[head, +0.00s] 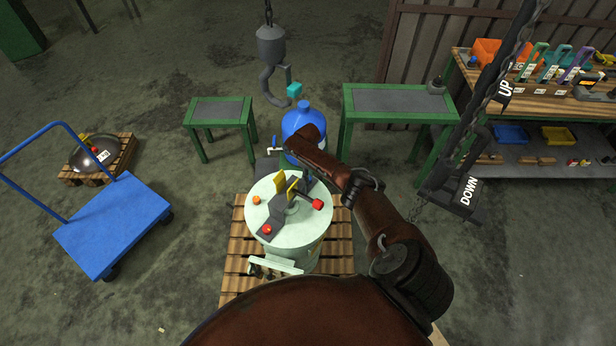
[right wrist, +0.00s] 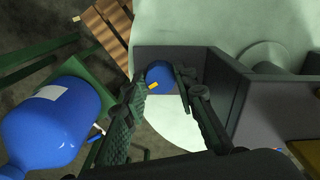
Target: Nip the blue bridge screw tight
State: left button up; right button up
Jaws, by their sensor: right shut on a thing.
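The blue bridge screw (right wrist: 158,74) shows in the right wrist view as a round blue head with a small yellow mark, beside a dark grey wall of the bridge (right wrist: 228,85). My right gripper (right wrist: 164,82) has its two fingers on either side of the screw head and is shut on it. In the head view the bridge (head: 272,220) lies across the pale round lid of the vessel (head: 300,248), with red knobs and yellow plates on it. My right arm hides the blue screw there. My left gripper is not in view.
A blue bottle (head: 298,118) stands just behind the vessel, with a crane hook (head: 272,85) hanging above. The vessel stands on a wooden pallet (head: 236,275). A blue cart (head: 110,225) is at left, green tables (head: 400,100) behind. A hanging control pendant (head: 455,190) is at right.

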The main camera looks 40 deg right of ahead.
jog(key=shift+m, duration=0.3)
jog(key=shift+r+m+p, duration=0.1)
jog(key=shift+m+p, duration=0.4)
jog(key=shift+m, duration=0.5)
jog(key=m+p, duration=0.1)
jog(key=m, duration=0.2)
jog(key=m+p, duration=0.1)
jog(key=m, duration=1.2)
jog(key=shift+w+a, duration=0.1)
jog(key=m, duration=0.5)
jog(key=shift+m, duration=0.3)
jog(key=o, duration=1.2)
jog(key=shift+c, duration=0.2)
